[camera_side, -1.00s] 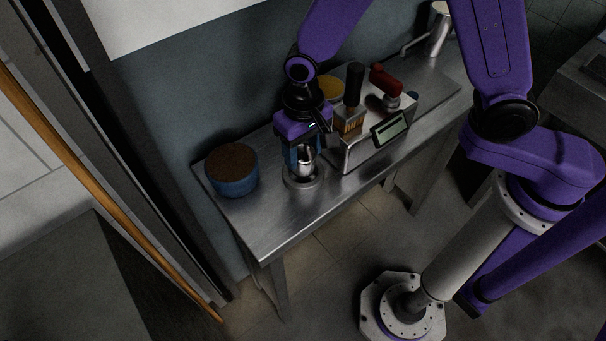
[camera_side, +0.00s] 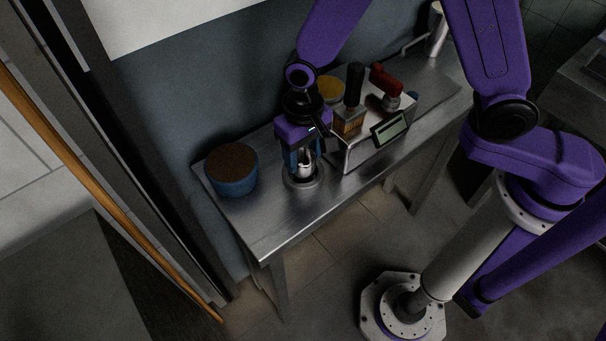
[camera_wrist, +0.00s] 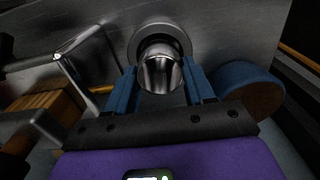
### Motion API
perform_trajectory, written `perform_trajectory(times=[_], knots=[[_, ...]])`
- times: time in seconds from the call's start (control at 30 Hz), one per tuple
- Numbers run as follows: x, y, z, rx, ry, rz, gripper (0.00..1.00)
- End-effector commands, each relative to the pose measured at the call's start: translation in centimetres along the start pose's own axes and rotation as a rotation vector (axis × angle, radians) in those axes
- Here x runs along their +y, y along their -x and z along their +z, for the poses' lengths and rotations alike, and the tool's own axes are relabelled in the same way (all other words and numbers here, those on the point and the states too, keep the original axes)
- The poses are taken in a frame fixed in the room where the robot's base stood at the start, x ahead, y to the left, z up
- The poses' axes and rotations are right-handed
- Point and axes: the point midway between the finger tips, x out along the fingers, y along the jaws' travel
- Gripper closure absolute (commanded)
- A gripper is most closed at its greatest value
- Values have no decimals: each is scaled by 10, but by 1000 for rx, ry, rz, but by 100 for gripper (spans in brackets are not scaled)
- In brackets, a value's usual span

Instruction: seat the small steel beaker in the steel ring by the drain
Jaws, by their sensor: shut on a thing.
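The small steel beaker (camera_side: 305,165) is shiny and roughly upright. My gripper (camera_side: 304,160) is shut on it, with a blue finger on each side. The steel ring (camera_side: 303,186) sits on the bench top directly beneath the beaker. In the wrist view the beaker (camera_wrist: 161,72) is between the fingers and covers part of the ring (camera_wrist: 160,28). The beaker's bottom is over or just inside the ring; I cannot tell whether it touches. The drain cannot be made out.
A blue tub with a brown top (camera_side: 232,170) stands left of my gripper. A steel box with a display (camera_side: 390,129), a brush and a red-handled tool stand close on the right. The bench front (camera_side: 275,228) is clear.

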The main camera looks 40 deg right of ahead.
Motion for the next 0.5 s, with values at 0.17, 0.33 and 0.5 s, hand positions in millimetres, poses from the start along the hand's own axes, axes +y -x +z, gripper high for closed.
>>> perform_trajectory(times=[0.17, 0.33, 0.5], knots=[[0, -2, 0, 1, 0, -1, 100], [0, -4, 0, 1, 0, -1, 100], [0, -5, 0, 0, 0, 0, 100]])
